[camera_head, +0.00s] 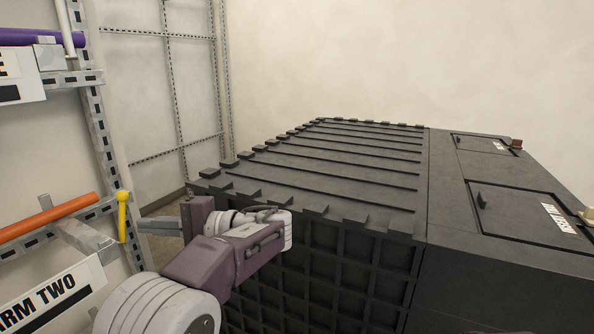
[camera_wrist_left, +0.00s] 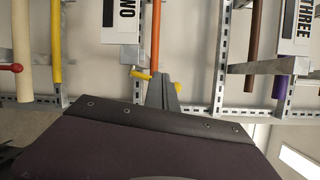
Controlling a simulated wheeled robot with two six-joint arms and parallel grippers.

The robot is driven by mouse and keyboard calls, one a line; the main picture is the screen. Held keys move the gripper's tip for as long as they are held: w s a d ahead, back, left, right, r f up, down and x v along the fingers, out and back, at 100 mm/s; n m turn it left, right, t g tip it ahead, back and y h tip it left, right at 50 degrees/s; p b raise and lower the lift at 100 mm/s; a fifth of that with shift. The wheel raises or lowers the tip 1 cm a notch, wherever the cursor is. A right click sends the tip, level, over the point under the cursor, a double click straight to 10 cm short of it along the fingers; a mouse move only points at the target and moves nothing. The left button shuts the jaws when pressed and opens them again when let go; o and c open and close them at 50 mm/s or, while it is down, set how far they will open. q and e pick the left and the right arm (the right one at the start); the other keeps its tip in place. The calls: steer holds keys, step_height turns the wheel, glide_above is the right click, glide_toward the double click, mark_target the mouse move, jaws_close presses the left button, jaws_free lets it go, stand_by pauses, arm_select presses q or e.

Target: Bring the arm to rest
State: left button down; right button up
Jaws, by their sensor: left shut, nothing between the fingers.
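My left arm comes in from the lower left of the head view, with white joints and dull purple links. Its left gripper (camera_head: 160,225) points left toward the pipe rack, beside the dark ribbed cart. In the left wrist view the gripper's grey fingers (camera_wrist_left: 162,92) are together and hold nothing. There they overlap the lower end of an orange pipe in the picture; whether they touch it cannot be told. My right gripper shows in neither view.
The black cart (camera_head: 330,165) fills the middle and right, with hatches on top. The rack's metal upright (camera_head: 104,140) stands left, with an orange pipe (camera_head: 48,216), a purple pipe (camera_head: 40,37) and a yellow peg (camera_head: 123,215). A bare wall is behind.

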arm_select(q)
steer(key=s+a+f+m+g+h, duration=0.1)
steer(key=s+f+h, duration=0.35)
steer(key=f, duration=0.55)
steer(key=s+a+f+g+h, duration=0.1)
steer(key=s+a+f+h, duration=0.15)
steer(key=s+f, duration=0.5)
steer(key=s+d+f+n+t+h, duration=0.1)
steer(key=s+d+f+n+h, duration=0.15)
steer(key=d+f+h, duration=0.45)
steer(key=s+d+f+n+h, duration=0.1)
steer(key=s+d+f+h, duration=0.25)
steer(key=d+f, duration=0.7)
steer(key=w+r+t+p, duration=0.1)
steer(key=w+r+p, duration=0.2)
steer(key=r+p, duration=1)
steer(key=shift+a+t, duration=0.25)
steer(key=shift+t, duration=0.05)
steer(key=shift+r+n, duration=0.1)
steer(key=shift+n, duration=0.15)
